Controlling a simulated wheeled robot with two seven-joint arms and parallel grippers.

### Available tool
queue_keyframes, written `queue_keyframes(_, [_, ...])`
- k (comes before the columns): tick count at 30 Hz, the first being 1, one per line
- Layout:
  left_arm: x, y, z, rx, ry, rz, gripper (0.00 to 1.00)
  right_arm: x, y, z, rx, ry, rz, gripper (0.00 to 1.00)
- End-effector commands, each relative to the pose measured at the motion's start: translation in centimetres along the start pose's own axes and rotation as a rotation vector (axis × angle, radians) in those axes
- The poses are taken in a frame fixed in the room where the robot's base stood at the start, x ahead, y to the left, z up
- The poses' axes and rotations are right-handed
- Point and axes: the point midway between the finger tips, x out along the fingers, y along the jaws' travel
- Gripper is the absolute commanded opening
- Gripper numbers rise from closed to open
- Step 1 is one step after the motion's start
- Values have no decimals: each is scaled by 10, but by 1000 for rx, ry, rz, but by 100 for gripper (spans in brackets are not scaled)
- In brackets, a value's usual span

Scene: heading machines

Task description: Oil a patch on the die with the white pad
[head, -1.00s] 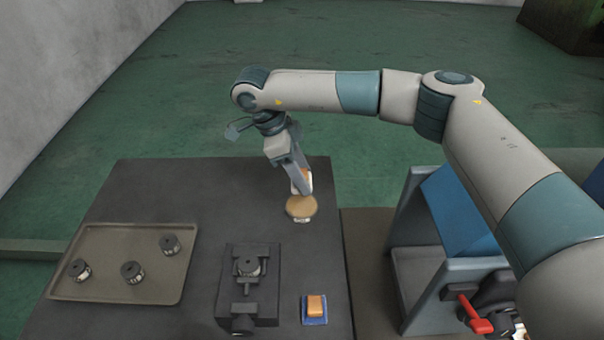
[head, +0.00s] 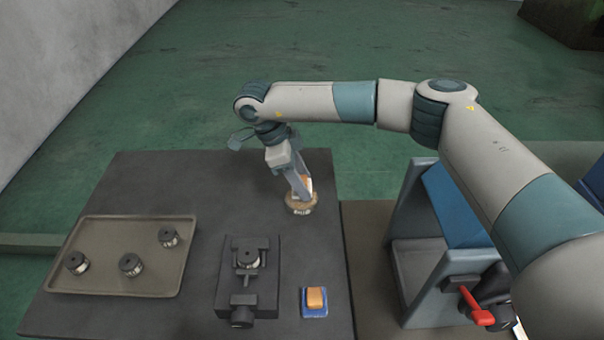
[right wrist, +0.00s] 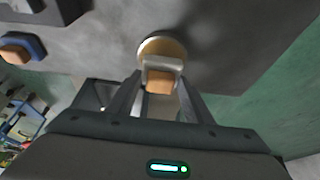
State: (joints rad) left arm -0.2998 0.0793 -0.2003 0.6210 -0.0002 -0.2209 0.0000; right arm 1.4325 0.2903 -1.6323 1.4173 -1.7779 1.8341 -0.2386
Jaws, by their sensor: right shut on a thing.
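My right gripper (head: 302,190) is shut on the white pad, whose tan block (right wrist: 159,84) and pale face (right wrist: 163,63) show between the fingers in the right wrist view. The pad is at the top of a round, shallow pot (head: 300,209) with a tan inside, which also shows in the right wrist view (right wrist: 160,45). I cannot tell whether it touches the bottom. A dark round die (head: 248,259) sits in a black vise (head: 247,285), nearer and to the left of the pot. My left gripper is not in view.
An orange block (head: 315,298) lies on a blue holder (head: 314,311) right of the vise. A tray (head: 120,288) with three dark round pieces is at the left. A grey machine frame with a red lever (head: 478,312) stands at the right. The table's far left is clear.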

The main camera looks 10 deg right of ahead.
Motion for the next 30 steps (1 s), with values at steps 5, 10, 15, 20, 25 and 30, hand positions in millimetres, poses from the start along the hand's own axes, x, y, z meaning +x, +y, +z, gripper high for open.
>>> queue_keyframes(5, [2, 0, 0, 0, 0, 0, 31, 8, 0, 4, 0, -1, -1, 28])
queue_keyframes(10, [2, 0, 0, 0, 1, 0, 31, 10, 0, 4, 0, -1, -2, 28])
queue_keyframes(15, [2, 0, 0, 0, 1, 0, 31, 10, 0, 4, 0, -1, -2, 28])
queue_keyframes(20, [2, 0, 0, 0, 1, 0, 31, 10, 0, 4, 0, -1, -1, 28])
queue_keyframes(25, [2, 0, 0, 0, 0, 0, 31, 10, 0, 4, 0, -1, -1, 28])
queue_keyframes(30, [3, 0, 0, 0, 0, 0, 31, 10, 0, 4, 0, 0, -1, 28])
